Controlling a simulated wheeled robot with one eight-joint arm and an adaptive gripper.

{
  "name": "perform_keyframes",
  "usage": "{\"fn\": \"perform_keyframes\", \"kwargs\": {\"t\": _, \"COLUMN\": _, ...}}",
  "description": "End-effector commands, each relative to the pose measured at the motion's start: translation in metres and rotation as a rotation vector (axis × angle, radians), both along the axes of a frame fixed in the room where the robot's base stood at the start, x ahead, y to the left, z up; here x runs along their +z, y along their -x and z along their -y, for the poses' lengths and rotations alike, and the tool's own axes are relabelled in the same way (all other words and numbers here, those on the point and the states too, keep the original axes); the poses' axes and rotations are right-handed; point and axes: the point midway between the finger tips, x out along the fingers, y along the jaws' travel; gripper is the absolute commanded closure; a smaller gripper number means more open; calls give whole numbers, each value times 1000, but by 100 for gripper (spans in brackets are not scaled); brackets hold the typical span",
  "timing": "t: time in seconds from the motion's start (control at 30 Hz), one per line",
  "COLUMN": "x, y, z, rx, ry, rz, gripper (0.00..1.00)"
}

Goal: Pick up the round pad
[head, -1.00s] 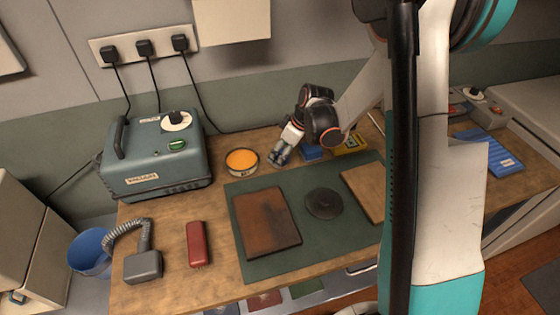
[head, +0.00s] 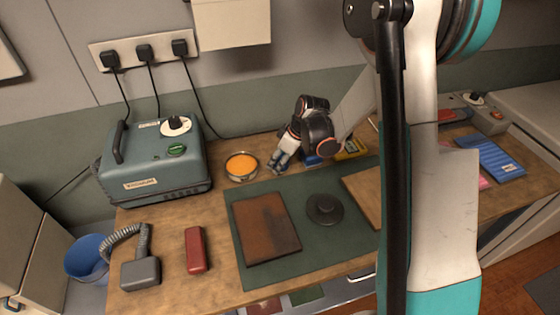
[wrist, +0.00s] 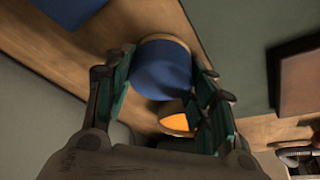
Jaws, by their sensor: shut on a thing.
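The round pad (wrist: 163,70) is blue with a tan edge and sits between the two fingers in the wrist view. My gripper (wrist: 165,88) is shut on it, with one dark green finger on each side. In the head view my gripper (head: 278,168) points down at the back of the workbench, just right of the tin of orange stuff. The pad cannot be made out clearly there, as the fingers cover it. Whether it touches the bench is hard to tell.
The orange-filled tin (head: 241,167) stands close left of my gripper. In front, a green mat (head: 285,263) bears a brown plate (head: 266,227) and a dark knobbed disc (head: 325,209).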

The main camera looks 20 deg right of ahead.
Motion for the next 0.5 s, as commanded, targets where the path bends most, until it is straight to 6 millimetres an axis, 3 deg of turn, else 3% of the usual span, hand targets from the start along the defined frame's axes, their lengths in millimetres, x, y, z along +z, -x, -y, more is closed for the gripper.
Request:
{"fn": "perform_keyframes", "kwargs": {"t": 0.27, "x": 28, "y": 0, "z": 0, "rx": 0, "ry": 0, "rz": 0, "gripper": 78}}
{"fn": "perform_keyframes", "kwargs": {"t": 0.5, "x": 81, "y": 0, "z": 0, "rx": 0, "ry": 0, "rz": 0, "gripper": 78}}
